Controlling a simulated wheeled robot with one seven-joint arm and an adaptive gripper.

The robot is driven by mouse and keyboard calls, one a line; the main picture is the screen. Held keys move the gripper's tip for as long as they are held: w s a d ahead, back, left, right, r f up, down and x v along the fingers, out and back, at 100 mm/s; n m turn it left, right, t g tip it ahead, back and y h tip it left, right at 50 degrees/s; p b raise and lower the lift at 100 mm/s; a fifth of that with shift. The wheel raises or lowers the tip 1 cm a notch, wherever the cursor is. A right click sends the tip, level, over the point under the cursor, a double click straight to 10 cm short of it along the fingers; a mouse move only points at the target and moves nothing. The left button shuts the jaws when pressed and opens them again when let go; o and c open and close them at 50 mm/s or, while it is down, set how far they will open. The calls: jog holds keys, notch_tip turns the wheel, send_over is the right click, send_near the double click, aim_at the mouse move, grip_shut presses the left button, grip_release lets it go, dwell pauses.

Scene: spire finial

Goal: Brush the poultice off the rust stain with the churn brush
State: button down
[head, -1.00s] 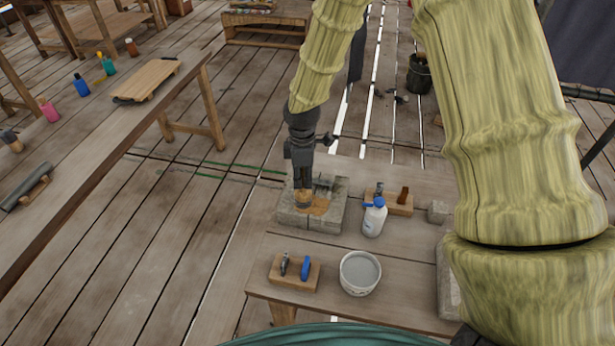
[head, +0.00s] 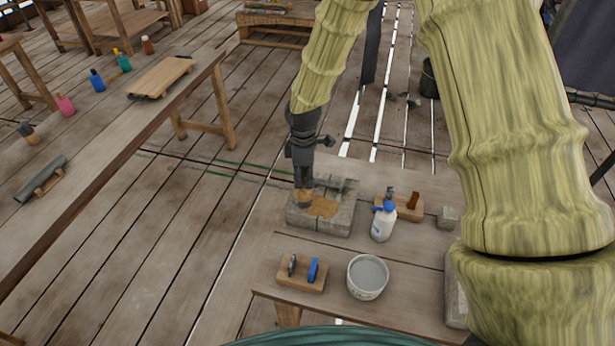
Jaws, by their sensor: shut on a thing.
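A grey stone block (head: 336,224) sits on the low wooden table. An orange-brown patch (head: 323,207) lies on its top face; I cannot tell poultice from rust stain at this size. My gripper (head: 304,184) points down over the left part of the block, shut on a small tan brush (head: 305,198). The brush's lower end is at the left edge of the patch and appears to touch the stone. The gripper hides the upper part of the brush.
Right of the block stand a white bottle with a blue cap (head: 383,222) and a wooden tool holder (head: 410,211). In front are another holder (head: 288,276) and a white bucket (head: 367,277). A long bench (head: 120,147) runs along the left.

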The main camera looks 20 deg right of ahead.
jog(key=shift+w+d, duration=0.1)
jog(key=shift+w, duration=0.1)
jog(key=shift+w+d+f, duration=0.1)
jog(key=shift+w+d, duration=0.2)
jog(key=shift+w, duration=0.1)
jog(key=shift+d, duration=0.1)
jog(key=shift+s+d+p, duration=0.35)
jog(key=shift+s+d, duration=0.4)
jog(key=shift+d, duration=0.3)
jog(key=shift+s+d, duration=0.15)
jog(key=shift+d, duration=0.05)
jog(key=shift+s+d+f, duration=0.1)
jog(key=shift+s+d, duration=0.6)
jog(key=shift+d, duration=0.25)
jog(key=shift+s+d, duration=0.15)
jog(key=shift+d, duration=0.05)
jog(key=shift+s+d+p, duration=0.5)
jog(key=shift+s+d, duration=0.1)
jog(key=shift+d, duration=0.35)
jog(key=shift+s+d, duration=0.1)
jog(key=shift+d, duration=0.1)
